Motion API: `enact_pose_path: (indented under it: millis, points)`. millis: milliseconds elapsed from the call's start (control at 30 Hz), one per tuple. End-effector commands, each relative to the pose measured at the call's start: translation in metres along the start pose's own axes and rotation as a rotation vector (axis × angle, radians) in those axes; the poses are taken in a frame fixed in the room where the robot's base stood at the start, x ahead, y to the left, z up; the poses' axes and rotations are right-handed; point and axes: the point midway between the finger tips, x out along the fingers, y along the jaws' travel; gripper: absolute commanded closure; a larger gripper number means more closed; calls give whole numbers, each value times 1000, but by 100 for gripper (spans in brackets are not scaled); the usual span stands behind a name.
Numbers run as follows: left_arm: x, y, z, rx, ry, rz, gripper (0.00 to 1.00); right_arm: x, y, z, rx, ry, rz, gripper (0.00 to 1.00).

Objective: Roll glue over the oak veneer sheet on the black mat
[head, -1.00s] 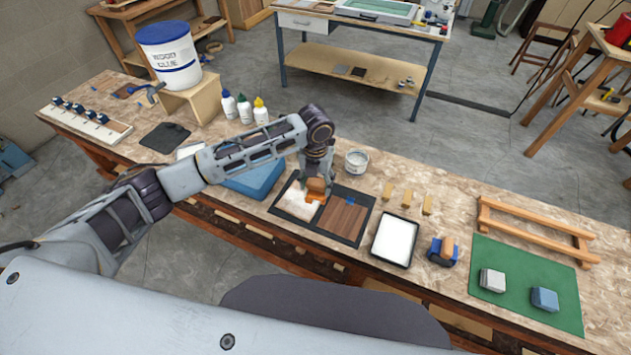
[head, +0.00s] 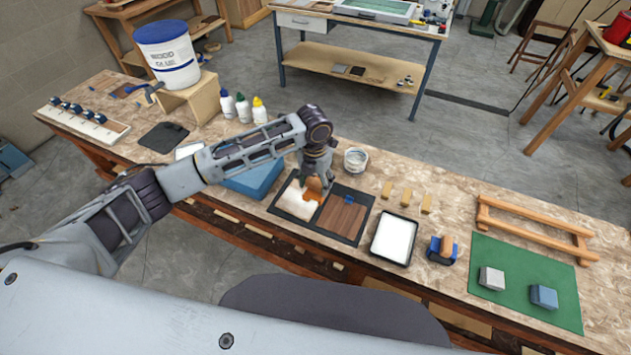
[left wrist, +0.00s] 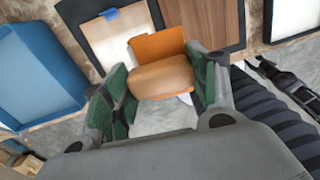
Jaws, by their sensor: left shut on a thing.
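The oak veneer sheet (head: 299,203) lies on the left half of the black mat (head: 360,229), pale with a whitish coating in the head view. Its far part is tan in the left wrist view (left wrist: 103,38), with blue tape on it. My left gripper (head: 314,187) is shut on a tool with a rounded wooden grip (left wrist: 160,79) and a flat orange part (left wrist: 158,45). The tool is over the sheet's right side; contact is unclear. The gripper hides part of the sheet. My right gripper does not clearly show.
A dark walnut-coloured sheet (head: 342,217) covers the mat's right half. A white-filled tray (head: 394,239) and a blue tool with a wooden grip (head: 441,249) stand to the right. A small tub (head: 356,160) is behind the mat; a blue tray (head: 252,180) is to its left.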

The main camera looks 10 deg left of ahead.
Motion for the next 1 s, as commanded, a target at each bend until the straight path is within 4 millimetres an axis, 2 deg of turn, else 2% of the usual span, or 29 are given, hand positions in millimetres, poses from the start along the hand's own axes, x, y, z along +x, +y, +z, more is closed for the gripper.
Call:
enact_pose_path:
  millis: [300, 1000]
  points:
    - [22, 0, 0, 0, 1, 0, 64, 16, 5, 2, -2, -1, 5, 60]
    - [56, 1, 0, 0, -1, 0, 64, 52, 6, 6, -2, -2, 7, 60]
